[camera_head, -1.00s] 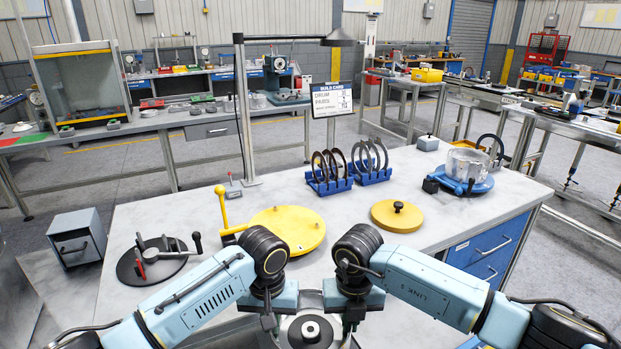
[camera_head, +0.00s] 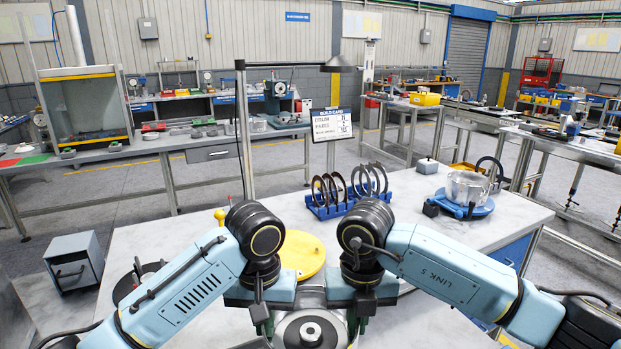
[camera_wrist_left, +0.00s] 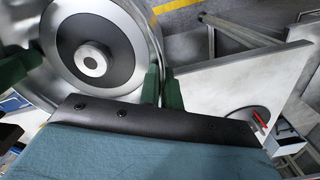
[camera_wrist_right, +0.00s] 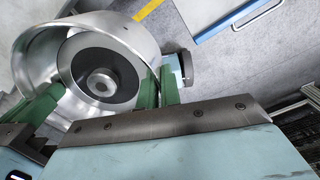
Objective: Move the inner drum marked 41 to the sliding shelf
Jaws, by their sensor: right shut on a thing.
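A round metal drum (camera_head: 285,331) with a dark centre and a light hub is at the bottom of the head view, between my two grippers. Its bright wall shows in the left wrist view (camera_wrist_left: 151,35) and in the right wrist view (camera_wrist_right: 130,28). My left gripper (camera_wrist_left: 160,88) has its green fingers on either side of the drum's wall, seemingly shut on it. My right gripper (camera_wrist_right: 158,88) is shut on the wall at the opposite side. I cannot read a number on the drum. I cannot make out which thing is the sliding shelf.
A yellow disc (camera_head: 304,252) lies on the table just beyond my arms. A blue rack of dark rings (camera_head: 330,208) stands behind it. A lamp post (camera_head: 245,130) rises at the back edge.

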